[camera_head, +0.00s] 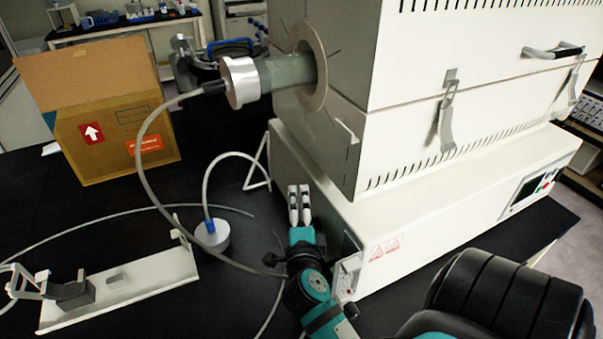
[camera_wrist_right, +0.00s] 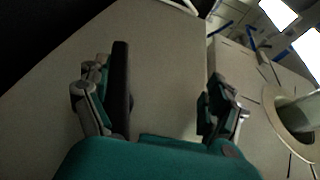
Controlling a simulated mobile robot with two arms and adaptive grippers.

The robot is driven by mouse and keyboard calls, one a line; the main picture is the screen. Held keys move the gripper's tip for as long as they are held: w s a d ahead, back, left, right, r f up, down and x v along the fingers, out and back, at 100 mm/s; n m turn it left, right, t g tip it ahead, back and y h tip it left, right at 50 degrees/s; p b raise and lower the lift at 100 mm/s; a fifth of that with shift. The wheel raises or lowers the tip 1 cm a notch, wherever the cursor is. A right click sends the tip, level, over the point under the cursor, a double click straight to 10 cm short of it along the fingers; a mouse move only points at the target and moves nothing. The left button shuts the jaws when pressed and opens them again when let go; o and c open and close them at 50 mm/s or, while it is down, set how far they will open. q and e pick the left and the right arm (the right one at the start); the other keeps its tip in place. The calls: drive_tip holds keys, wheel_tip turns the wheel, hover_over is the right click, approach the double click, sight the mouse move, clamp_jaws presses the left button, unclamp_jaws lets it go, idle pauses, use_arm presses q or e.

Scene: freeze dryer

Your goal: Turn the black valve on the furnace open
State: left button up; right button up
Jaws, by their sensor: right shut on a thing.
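The furnace (camera_head: 400,225) is a large white and grey box on the black table. A tube with a silver end cap (camera_head: 240,82) comes out of its left side. My right gripper (camera_head: 299,190) is at the lower left side of the furnace, fingers pointing up and away from me. In the right wrist view, a dark upright bar (camera_wrist_right: 120,90) stands by the left finger of my right gripper (camera_wrist_right: 160,105). It may be the black valve or a finger pad; I cannot tell. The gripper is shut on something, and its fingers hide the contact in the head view. My left gripper is not in view.
A grey hose runs from the end cap down to the table near my right arm.

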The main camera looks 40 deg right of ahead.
drive_tip(key=shift+s+a+r, duration=0.2)
drive_tip(key=shift+a+r, duration=0.05)
drive_tip(key=shift+r, duration=0.25)
drive_tip(key=shift+s+a+r, duration=0.15)
drive_tip(key=shift+a+r, duration=0.05)
drive_tip(key=shift+r, duration=0.25)
drive_tip(key=shift+c, duration=0.4)
drive_tip(key=shift+o, duration=0.5)
drive_tip(key=shift+r+p+v, duration=0.15)
drive_tip(key=shift+p+v, duration=0.15)
drive_tip(key=shift+v, duration=0.45)
drive_tip(key=shift+r+p+v, duration=0.15)
drive_tip(key=shift+p+v, duration=0.15)
drive_tip(key=shift+v, duration=0.5)
drive_tip(key=shift+s+a+r, duration=0.35)
drive_tip(key=shift+s+a, duration=0.2)
drive_tip(key=c, duration=0.6)
drive_tip(key=r+v, duration=0.1)
drive_tip(key=v, duration=0.8)
drive_tip(key=r+v, duration=0.1)
drive_tip(key=v, duration=0.4)
drive_tip(key=shift+w+r, duration=0.25)
drive_tip(key=shift+r, duration=0.1)
drive_tip(key=shift+p, duration=0.3)
drive_tip(key=shift+p, duration=0.3)
